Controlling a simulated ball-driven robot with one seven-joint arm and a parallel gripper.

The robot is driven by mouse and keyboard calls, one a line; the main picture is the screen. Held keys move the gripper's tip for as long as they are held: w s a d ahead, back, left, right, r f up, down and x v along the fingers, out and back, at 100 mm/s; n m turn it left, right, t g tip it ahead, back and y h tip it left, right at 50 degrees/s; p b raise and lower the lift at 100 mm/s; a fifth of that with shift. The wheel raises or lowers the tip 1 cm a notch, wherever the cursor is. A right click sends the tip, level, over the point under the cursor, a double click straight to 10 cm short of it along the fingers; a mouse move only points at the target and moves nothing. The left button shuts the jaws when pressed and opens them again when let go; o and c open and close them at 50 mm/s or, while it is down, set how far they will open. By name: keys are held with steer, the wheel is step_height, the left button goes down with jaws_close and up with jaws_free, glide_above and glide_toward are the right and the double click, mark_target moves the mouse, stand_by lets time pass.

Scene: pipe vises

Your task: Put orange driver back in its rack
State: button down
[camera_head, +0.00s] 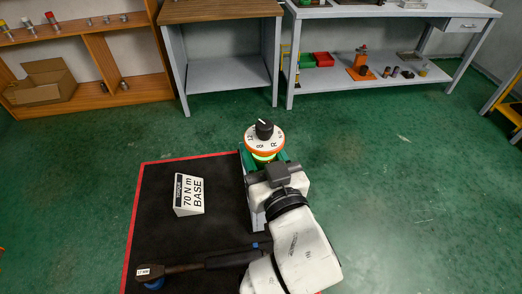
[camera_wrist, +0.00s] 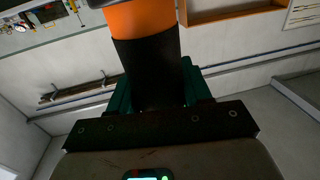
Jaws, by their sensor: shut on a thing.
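My gripper (camera_head: 264,160) points away from me over the far right part of a black mat, its green fingers shut. In the wrist view the green jaws (camera_wrist: 158,92) close around the black lower part of an upright orange and black cylinder, which looks like the orange driver (camera_wrist: 142,18). Its top is cut off by the frame edge. In the head view a round white dial with an orange rim and a black knob (camera_head: 265,130) shows at the fingers. I cannot tell for certain whether it belongs to the held driver. I cannot make out the driver's rack.
A wooden shelf (camera_head: 100,57), a wood-topped table (camera_head: 221,12) and a grey bench (camera_head: 390,12) stand along the back. The green floor between is clear.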

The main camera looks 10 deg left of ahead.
mark_target(261, 140)
steer(key=shift+r+p, duration=1.15)
steer(key=shift+r, duration=0.45)
steer(key=shift+f+b, duration=2.8)
steer(key=shift+f, duration=0.55)
stand_by(3.1)
